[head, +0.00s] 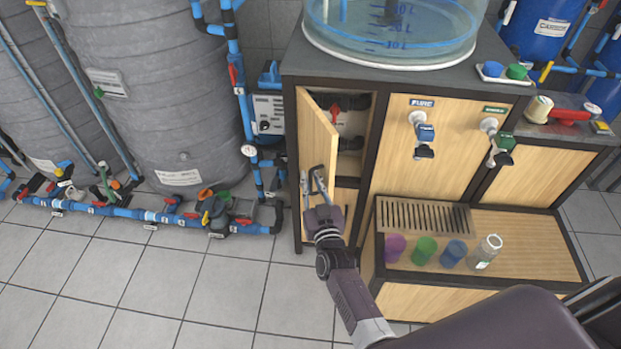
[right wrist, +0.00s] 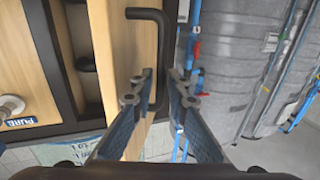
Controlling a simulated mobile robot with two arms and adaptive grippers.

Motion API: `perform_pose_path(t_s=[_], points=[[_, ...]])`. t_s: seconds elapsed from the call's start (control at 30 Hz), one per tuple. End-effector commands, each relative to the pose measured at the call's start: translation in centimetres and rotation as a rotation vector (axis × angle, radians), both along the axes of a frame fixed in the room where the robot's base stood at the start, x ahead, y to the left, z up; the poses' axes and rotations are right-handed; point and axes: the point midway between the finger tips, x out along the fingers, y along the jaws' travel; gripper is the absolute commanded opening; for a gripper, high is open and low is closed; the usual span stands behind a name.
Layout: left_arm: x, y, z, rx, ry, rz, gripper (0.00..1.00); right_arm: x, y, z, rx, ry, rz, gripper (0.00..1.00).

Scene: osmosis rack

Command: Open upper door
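The upper door (head: 330,125) is a light wood panel at the left of the cabinet. It stands partly open, swung outward, with a dark interior beside it. In the right wrist view the door (right wrist: 115,60) carries a black bar handle (right wrist: 162,50). My right gripper (head: 313,180) is at the lower part of the door. In the right wrist view the gripper (right wrist: 160,85) has its fingers apart, one on each side of the handle's lower end, with a gap around the bar. The handle is hard to make out in the head view. My left gripper is not in view.
Pipes and red valves show inside the cabinet opening (head: 350,125). Blue pipes (head: 243,100) and a grey tank (head: 160,90) stand left of the door. Colored cups, including a green one (head: 424,250), stand on the low shelf at right. The tiled floor (head: 200,290) in front is clear.

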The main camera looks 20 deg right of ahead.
Motion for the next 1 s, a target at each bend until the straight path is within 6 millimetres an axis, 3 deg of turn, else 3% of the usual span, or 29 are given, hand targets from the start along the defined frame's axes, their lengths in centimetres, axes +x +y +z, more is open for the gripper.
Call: perform_pose_path(t_s=[0.5, 0.83, 1.0], points=[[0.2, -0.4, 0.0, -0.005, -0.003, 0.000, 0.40, -6.6, 0.9, -0.1, 0.000, 0.003, 0.001, 0.15], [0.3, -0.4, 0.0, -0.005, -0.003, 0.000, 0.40, -7.0, 1.0, -0.1, 0.000, 0.002, 0.001, 0.15], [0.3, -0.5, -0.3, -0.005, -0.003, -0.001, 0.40, -7.2, 0.3, -0.2, 0.018, -0.008, 0.006, 0.00]])
